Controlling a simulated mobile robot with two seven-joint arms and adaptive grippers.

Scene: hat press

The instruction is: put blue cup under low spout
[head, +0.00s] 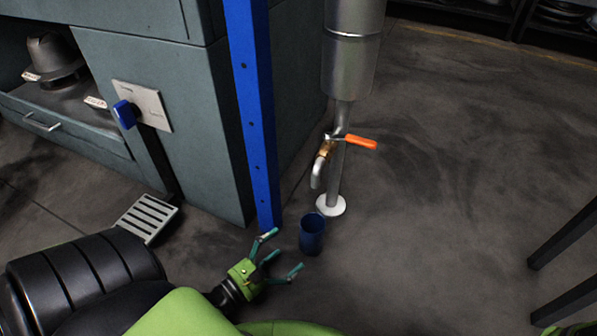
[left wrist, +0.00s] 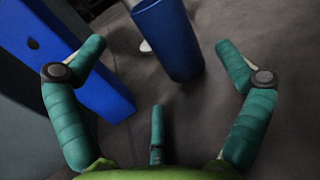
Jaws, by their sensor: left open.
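The blue cup (head: 312,234) stands upright on the floor, just in front of the white round foot of the standing pipe. The low spout (head: 317,176) is a bent metal tap with an orange handle (head: 361,142), above and slightly behind the cup in the head view. My left gripper (head: 281,254) is open and empty, to the left of the cup and apart from it. In the left wrist view the cup (left wrist: 168,38) shows ahead of the spread fingers (left wrist: 160,62), not between their tips. My right gripper is not in view.
A blue upright post (head: 252,110) stands close to the left of the cup and my left gripper. A grey cabinet (head: 165,110) is behind it, and a floor drain grate (head: 147,217) lies at left. Dark legs (head: 565,235) stand at far right. The floor right of the cup is clear.

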